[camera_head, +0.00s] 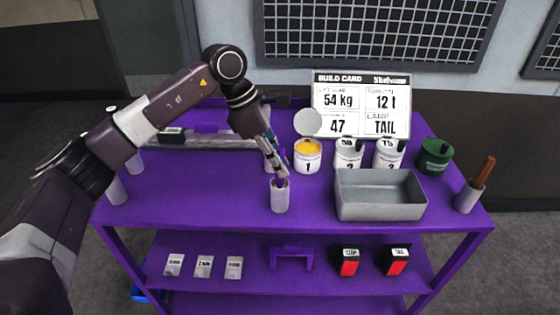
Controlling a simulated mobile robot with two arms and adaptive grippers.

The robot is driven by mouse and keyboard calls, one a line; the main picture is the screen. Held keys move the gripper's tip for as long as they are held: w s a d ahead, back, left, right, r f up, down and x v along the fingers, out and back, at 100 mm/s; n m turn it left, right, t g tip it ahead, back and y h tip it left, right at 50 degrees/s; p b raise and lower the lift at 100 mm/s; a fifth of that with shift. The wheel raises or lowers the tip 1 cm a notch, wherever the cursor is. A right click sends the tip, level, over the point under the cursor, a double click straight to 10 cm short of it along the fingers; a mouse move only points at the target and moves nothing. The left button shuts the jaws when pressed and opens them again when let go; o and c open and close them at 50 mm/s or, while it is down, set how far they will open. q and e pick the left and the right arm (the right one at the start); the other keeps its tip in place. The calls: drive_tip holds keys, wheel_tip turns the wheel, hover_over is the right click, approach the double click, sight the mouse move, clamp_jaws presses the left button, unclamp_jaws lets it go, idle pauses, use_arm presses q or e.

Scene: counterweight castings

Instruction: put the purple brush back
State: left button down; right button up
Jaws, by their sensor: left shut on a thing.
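My left gripper (279,170) comes in from the left and points down, shut on the purple brush (281,183). Only a small purple part of the brush shows, between the fingertips and the mouth of a light grey cup (280,198). The brush is at the cup's mouth, and its lower end is hidden, so I cannot tell how deep it sits. The cup stands upright near the front edge of the purple bench (222,203). My right gripper is not in view.
White cans (307,158) stand behind and right of the cup. A grey metal tray (381,208) is to the right, with a green tin (434,158) behind it. A cup (468,197) with a wooden handle (485,171) stands at the right edge. A build card (361,104) stands behind.

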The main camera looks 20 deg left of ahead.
use_arm(q)
drive_tip(key=shift+f+b, duration=0.7)
drive_tip(key=shift+f, duration=0.25)
idle(0.3)
drive_tip(key=c, duration=1.8)
unclamp_jaws()
drive_tip(key=shift+o, duration=0.2)
drive_tip(key=shift+r, duration=0.15)
drive_tip(key=v, duration=1.1)
drive_tip(key=shift+a+r, duration=0.25)
drive_tip(key=shift+r, duration=0.05)
drive_tip(key=shift+s, duration=0.1)
